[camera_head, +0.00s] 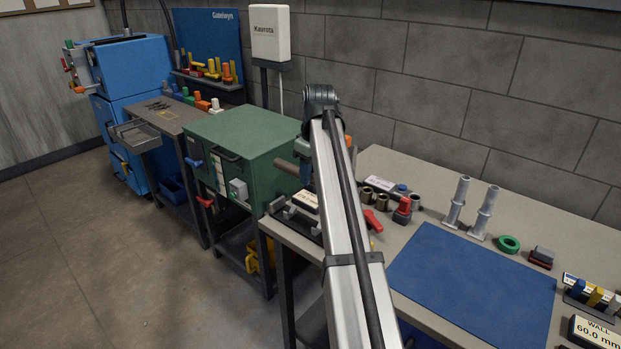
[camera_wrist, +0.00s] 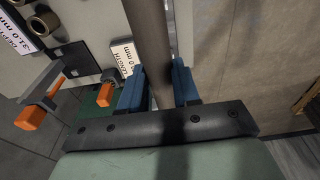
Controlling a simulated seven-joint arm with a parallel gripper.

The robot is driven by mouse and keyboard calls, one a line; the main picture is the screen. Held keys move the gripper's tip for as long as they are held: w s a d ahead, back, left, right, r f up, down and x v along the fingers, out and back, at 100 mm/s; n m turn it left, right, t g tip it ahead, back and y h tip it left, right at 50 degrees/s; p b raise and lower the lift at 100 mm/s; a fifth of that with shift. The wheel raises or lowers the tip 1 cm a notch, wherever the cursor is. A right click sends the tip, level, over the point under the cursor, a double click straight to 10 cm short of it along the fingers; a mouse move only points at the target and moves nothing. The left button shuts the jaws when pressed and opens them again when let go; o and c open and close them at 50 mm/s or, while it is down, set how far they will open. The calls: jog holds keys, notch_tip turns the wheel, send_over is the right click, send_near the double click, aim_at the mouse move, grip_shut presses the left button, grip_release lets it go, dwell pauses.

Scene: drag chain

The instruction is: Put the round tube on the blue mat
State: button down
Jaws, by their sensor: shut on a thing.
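The round tube is a dull brown-grey rod. In the wrist view the tube (camera_wrist: 152,35) runs between the two blue fingers of my gripper (camera_wrist: 158,85), which are shut on it. In the head view the tube's end (camera_head: 286,167) pokes out to the left of my arm, near the table's left end; my arm hides most of the gripper and the rest of the tube. The blue mat (camera_head: 472,285) lies flat on the table to the right, bare and apart from the tube.
Two grey metal posts (camera_head: 456,203) stand behind the mat, with a green ring (camera_head: 508,244) and a red-based block (camera_head: 541,257) beside them. Small sleeves and red parts (camera_head: 402,210) crowd the table's left side. A "WALL 60.0 mm" sign (camera_head: 595,333) stands at right.

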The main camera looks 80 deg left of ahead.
jog(key=shift+r, duration=0.35)
